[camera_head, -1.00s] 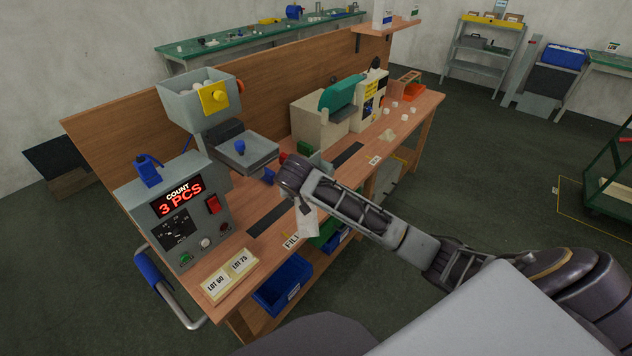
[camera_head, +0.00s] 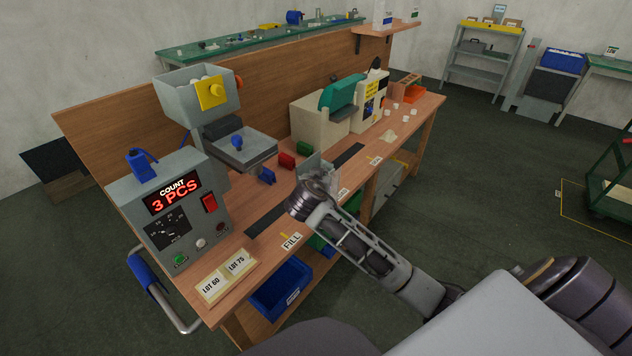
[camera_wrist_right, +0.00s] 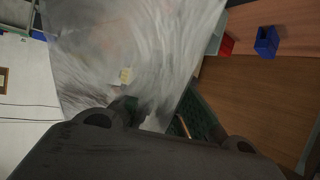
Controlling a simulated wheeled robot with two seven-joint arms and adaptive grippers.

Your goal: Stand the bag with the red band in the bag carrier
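A clear, crinkled plastic bag (camera_wrist_right: 135,45) fills much of the right wrist view, with a small pale yellowish patch behind or on it. My right gripper (camera_head: 320,182) is at the front edge of the bench, and the bag reaches down to its fingers in the wrist view, so it appears shut on the bag. The fingertips are mostly hidden. I cannot make out a red band on the bag. I cannot tell which part is the bag carrier. My left gripper is not in view.
A grey counter (camera_head: 172,208) reading 3 PCS stands at the left, beside a hopper (camera_head: 198,97) and tray (camera_head: 243,148). A beige machine with a green top (camera_head: 340,92) stands farther right. Blue bins (camera_head: 281,287) sit below the bench (camera_head: 262,245).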

